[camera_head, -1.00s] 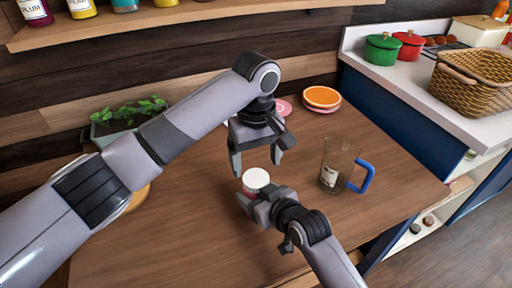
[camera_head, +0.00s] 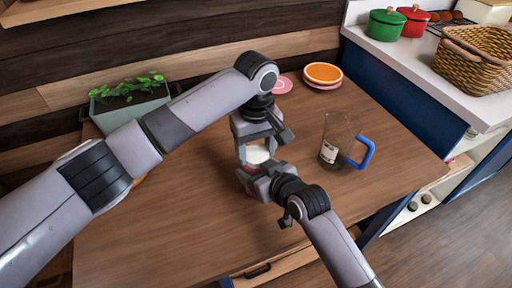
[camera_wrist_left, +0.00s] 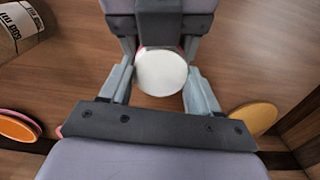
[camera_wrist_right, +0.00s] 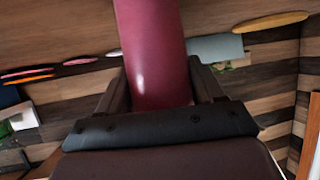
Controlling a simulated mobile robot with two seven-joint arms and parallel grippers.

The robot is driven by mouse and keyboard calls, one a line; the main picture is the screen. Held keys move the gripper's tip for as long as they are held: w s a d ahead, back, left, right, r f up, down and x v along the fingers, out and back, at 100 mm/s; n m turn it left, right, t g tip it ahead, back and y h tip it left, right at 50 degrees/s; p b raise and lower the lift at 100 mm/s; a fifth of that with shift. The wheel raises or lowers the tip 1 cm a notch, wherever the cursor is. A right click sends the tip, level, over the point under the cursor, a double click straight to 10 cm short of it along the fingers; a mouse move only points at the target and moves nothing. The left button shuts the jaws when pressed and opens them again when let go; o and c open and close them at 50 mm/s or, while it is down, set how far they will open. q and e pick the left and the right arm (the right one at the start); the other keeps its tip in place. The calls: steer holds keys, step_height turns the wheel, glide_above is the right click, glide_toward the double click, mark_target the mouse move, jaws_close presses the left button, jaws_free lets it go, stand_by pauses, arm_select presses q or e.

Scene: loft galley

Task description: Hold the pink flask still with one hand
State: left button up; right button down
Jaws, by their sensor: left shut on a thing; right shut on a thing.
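The pink flask stands upright on the wooden table, its dark pink body (camera_wrist_right: 152,45) filling the middle of the right wrist view. Its round white lid (camera_head: 257,154) shows between my grippers and also in the left wrist view (camera_wrist_left: 161,72). My left gripper (camera_head: 256,148) comes from above and is shut on the lid, one finger on each side. My right gripper (camera_head: 250,176) is low at the near side and is shut on the flask's body. In the head view the right gripper hides most of the body.
A clear jug (camera_head: 332,150) with a blue handle stands to the right on the table. Orange and pink plates (camera_head: 322,76) lie at the back, and a planter (camera_head: 130,108) stands at the back left. The front of the table is clear. A counter with a basket (camera_head: 475,60) is at right.

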arm_select(q)
steer(key=shift+m, duration=1.7)
steer(key=o, duration=1.2)
steer(key=shift+c, duration=0.2)
steer(key=shift+r, duration=2.25)
steer(key=shift+c, duration=0.4)
